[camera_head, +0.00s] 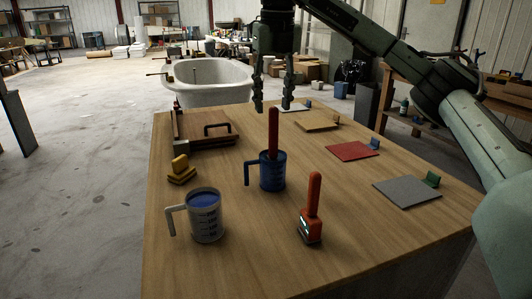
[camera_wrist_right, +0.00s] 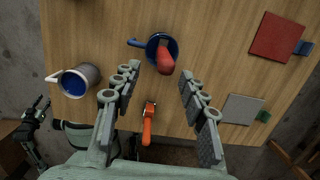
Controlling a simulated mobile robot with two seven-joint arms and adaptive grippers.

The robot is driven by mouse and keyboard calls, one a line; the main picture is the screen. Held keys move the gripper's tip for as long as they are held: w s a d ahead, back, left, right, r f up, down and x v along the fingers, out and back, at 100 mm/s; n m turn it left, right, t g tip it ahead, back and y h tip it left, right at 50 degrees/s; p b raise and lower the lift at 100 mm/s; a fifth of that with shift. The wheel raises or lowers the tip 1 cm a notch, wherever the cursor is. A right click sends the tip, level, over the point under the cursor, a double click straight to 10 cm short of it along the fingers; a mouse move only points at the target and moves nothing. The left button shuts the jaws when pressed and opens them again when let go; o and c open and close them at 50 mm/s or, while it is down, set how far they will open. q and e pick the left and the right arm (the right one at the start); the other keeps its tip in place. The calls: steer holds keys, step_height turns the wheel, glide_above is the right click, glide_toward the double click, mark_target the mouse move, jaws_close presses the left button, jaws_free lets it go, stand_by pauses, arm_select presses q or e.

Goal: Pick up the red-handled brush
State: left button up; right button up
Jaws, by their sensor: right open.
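The red-handled brush (camera_head: 273,130) stands upright in a blue measuring jug (camera_head: 268,176) on the table; its lower end is hidden inside. My right gripper (camera_head: 273,104) is open above it, fingers pointing down on either side of the handle's top. In the right wrist view the red handle (camera_wrist_right: 165,60) shows between and beyond the open fingers (camera_wrist_right: 160,88), in the blue jug. A second tool with an orange-red handle (camera_head: 313,194) and a blocky head stands nearer on the table. What looks like my left gripper (camera_wrist_right: 38,108) is small and dark at the left of the wrist view.
A grey jug of blue liquid (camera_head: 207,222) stands at the front left. A yellow block (camera_head: 180,168) and a wooden board with a black handle (camera_head: 203,143) lie behind it. Red (camera_head: 351,151) and grey (camera_head: 406,192) sheets lie right. The front right tabletop is bare.

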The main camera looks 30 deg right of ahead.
glide_above(273, 159)
steer(key=w, duration=0.1)
steer(key=f, duration=0.7)
steer(key=shift+d+f, duration=0.3)
steer(key=shift+d, duration=0.05)
steer(key=shift+c, duration=0.6)
jaws_close()
